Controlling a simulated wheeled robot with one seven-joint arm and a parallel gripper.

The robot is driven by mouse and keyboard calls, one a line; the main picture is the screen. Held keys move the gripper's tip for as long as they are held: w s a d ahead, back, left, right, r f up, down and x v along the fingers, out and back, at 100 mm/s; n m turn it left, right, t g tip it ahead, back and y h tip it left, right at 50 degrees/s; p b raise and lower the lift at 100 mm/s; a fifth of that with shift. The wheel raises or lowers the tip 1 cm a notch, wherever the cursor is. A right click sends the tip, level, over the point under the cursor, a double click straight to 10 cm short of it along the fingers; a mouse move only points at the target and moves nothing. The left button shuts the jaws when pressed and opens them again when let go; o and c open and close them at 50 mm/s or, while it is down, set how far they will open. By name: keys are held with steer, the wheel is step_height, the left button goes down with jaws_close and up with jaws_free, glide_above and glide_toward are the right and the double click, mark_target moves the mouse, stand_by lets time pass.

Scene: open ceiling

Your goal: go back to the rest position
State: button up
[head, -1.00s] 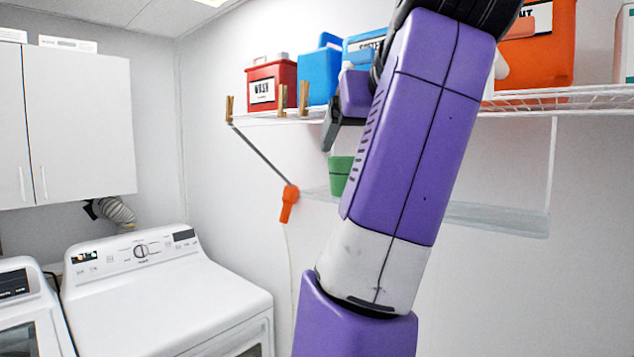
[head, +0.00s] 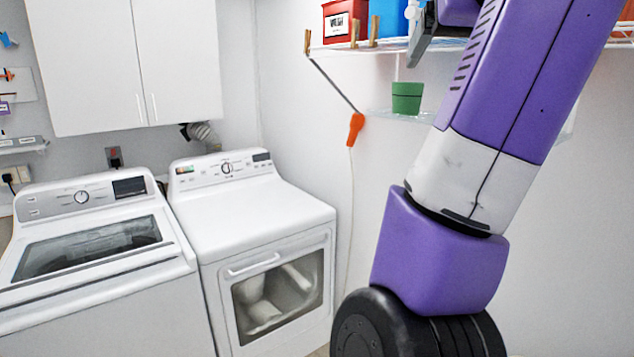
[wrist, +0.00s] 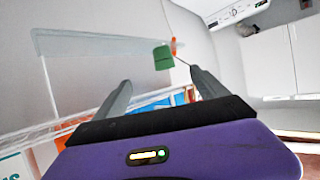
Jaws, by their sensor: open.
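My gripper (wrist: 158,86) is open in the wrist view, with its two grey fingers wide apart and nothing held between them. In the head view my arm rises along the right side, and part of the gripper (head: 420,42) shows near the top, in front of the wire shelf (head: 440,45). The rest of the gripper is cut off or hidden by the arm. A green pot (head: 407,97) stands on a lower glass shelf (head: 385,113), apart from the gripper. It also shows beyond the fingers in the wrist view (wrist: 163,58).
A red box (head: 344,21) and a blue box (head: 388,17) stand on the wire shelf close to my gripper. An orange object (head: 355,128) hangs below the shelf bracket. A washer (head: 90,250) and a dryer (head: 250,215) stand at left, under a white cabinet (head: 125,65).

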step_height(320, 180, up, 7)
steer(key=w+d+m+t+h, duration=0.1)
steer(key=w+d+t+h, duration=0.1)
steer(key=t, duration=0.3)
step_height(320, 180, down, 19)
steer(key=a+n+t+b, duration=0.1)
steer(key=a+n+t, duration=0.1)
steer(key=a+t, duration=0.15)
steer(key=s+f+n+y, duration=0.1)
steer(key=s+f, duration=0.2)
steer(key=f, duration=0.3)
steer(key=s+f+n+t+y+b, duration=0.1)
steer(key=s+f+y, duration=0.1)
steer(key=s+f, duration=0.35)
steer(key=s+f+y, duration=0.1)
steer(key=s+f, duration=0.1)
steer(key=f, duration=0.6)
steer(key=s+d+f+g+b, duration=0.1)
steer(key=s+f+g, duration=0.1)
steer(key=s+f, duration=0.7)
steer(key=s+d+f+m+g+b, duration=0.1)
steer(key=s+f+g, duration=0.2)
steer(key=s+f, duration=0.6)
steer(key=s+d+f+m+g+h+b, duration=0.1)
steer(key=s+f+g, duration=0.2)
steer(key=s+f, duration=0.6)
steer(key=s, duration=0.9)
steer(key=shift+s+d+f, duration=0.15)
steer(key=shift+s, duration=0.25)
